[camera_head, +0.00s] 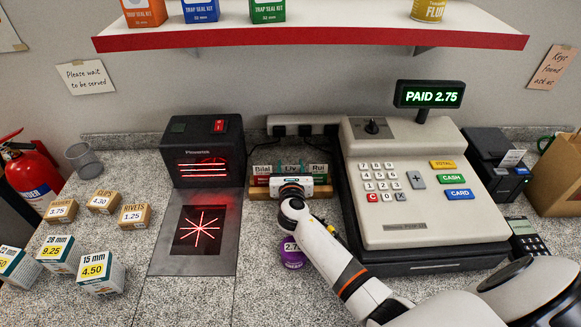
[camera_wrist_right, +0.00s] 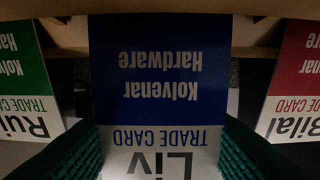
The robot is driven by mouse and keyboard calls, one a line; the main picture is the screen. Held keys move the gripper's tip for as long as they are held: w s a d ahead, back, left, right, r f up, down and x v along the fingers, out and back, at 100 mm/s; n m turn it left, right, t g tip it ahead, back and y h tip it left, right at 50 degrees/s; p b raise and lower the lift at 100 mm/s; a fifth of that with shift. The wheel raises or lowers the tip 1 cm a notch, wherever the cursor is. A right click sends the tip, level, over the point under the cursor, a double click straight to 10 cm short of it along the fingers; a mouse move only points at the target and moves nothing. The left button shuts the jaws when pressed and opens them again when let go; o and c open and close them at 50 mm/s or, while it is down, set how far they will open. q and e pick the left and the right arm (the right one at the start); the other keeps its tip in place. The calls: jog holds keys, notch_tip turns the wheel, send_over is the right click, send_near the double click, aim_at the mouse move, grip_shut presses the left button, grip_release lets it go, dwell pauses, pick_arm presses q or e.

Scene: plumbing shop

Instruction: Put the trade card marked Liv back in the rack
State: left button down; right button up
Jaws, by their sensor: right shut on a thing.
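The wooden card rack (camera_head: 262,192) stands between the scanner and the till, with the names Bilal, Liv and Rui along its back. My right gripper (camera_head: 291,183) is at the rack's middle, in front of the Liv place. In the right wrist view its green pads are shut on the blue and white Liv trade card (camera_wrist_right: 160,75), which appears upside down there. The card's far end overlaps the rack's wooden rails; I cannot tell whether it is fully seated. The green Rui card (camera_wrist_right: 22,80) and red Bilal card (camera_wrist_right: 292,85) stand either side. My left gripper is out of view.
The till (camera_head: 405,175) stands close right of the rack, its display reading PAID 2.75. The scanner (camera_head: 202,150) is close left. A purple round item (camera_head: 292,254) with a price tag sits in front, beside my right arm. Priced boxes (camera_head: 100,272) are at the left.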

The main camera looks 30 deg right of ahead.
jog(key=o, duration=1.2)
jog(key=shift+c, duration=0.2)
jog(key=b+v, duration=0.1)
jog(key=v, duration=1.1)
jog(key=shift+r, duration=0.1)
